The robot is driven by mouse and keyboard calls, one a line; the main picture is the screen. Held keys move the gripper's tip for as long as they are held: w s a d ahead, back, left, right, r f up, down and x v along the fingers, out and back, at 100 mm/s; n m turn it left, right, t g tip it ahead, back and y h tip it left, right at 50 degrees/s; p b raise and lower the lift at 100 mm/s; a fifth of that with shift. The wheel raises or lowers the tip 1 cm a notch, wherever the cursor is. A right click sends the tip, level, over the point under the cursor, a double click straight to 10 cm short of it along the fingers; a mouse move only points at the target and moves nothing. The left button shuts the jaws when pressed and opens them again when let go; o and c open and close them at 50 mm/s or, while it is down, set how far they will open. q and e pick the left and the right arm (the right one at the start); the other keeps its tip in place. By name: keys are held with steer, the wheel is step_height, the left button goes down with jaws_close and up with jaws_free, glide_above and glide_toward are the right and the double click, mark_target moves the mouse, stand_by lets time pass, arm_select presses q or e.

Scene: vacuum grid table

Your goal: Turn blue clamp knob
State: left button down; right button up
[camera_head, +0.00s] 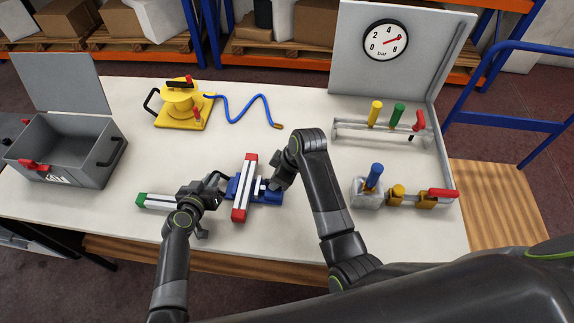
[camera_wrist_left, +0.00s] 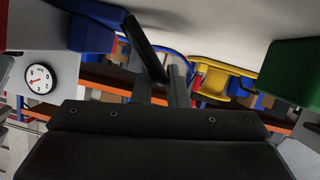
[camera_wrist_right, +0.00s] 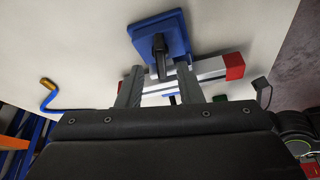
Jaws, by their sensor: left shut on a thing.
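The blue clamp (camera_head: 268,191) lies on the table, against a silver bar with red ends (camera_head: 245,188) and a silver bar with a green end (camera_head: 155,202). My left gripper (camera_head: 212,190) is at its left side. In the left wrist view, its fingers (camera_wrist_left: 163,88) are shut on a dark handle (camera_wrist_left: 147,50) that extends toward the blue body (camera_wrist_left: 92,35). My right gripper (camera_head: 276,182) is at the clamp's right side. In the right wrist view, its fingers (camera_wrist_right: 158,85) are apart, with a black knob (camera_wrist_right: 160,52) on the blue clamp between them, apparently not gripped.
A yellow vacuum unit (camera_head: 180,105) with a blue hose (camera_head: 237,108) stands behind. An open grey toolbox (camera_head: 75,150) is at left. A gauge panel (camera_head: 385,60), a rack with coloured handles (camera_head: 385,132) and small fittings (camera_head: 397,195) are at right.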

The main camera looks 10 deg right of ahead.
steer(key=v, duration=0.9)
steer(key=shift+r, duration=0.35)
steer(key=shift+d, duration=0.1)
steer(key=s+d+f+t+y, duration=0.3)
steer(key=d+f+t+y, duration=0.2)
steer(key=f+y, duration=0.25)
steer(key=x, duration=1.2)
steer(key=shift+s+a+f, duration=0.1)
steer(key=shift+s+f, duration=0.15)
steer(key=shift+f, duration=0.05)
jaws_close()
